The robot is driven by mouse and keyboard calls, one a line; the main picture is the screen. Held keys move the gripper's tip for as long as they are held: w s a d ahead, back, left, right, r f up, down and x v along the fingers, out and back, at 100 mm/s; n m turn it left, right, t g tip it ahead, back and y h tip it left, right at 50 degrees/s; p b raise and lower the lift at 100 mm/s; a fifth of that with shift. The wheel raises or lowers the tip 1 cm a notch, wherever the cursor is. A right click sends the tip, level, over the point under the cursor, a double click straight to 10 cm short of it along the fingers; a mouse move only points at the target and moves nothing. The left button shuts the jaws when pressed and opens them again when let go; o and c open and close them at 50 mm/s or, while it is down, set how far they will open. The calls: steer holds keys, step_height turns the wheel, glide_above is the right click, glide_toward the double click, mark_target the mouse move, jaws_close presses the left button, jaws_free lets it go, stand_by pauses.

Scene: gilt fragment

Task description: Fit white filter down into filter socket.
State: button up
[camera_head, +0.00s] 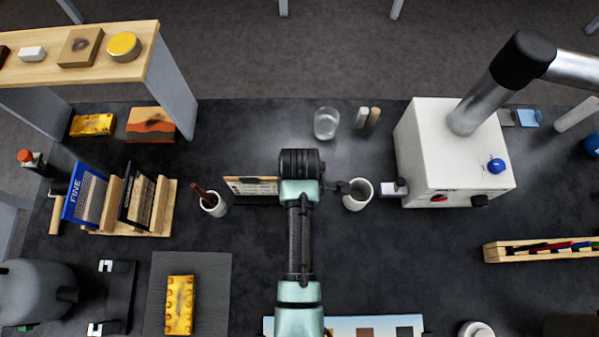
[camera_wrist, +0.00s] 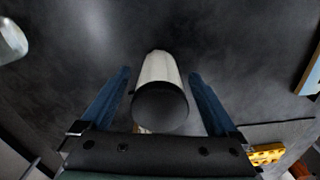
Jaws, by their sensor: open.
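A white cylinder with a dark end, which looks like the white filter (camera_wrist: 160,68), sits between my fingers in the wrist view. Its dark end faces the camera. My gripper (camera_wrist: 160,90) is open, with a blue finger on each side and a visible gap to the cylinder on both sides. I cannot tell for sure which thing is the filter socket.
A pen cup (camera_head: 214,205) and a small board (camera_head: 250,187) stand left of my arm. A glass (camera_head: 326,123) and two small cylinders (camera_head: 368,118) stand behind. A book rack (camera_head: 155,205), a yellow block (camera_head: 180,304) and a wooden tray (camera_head: 540,249) lie further out.

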steer(key=shift+f, duration=0.35)
steer(key=c, duration=1.5)
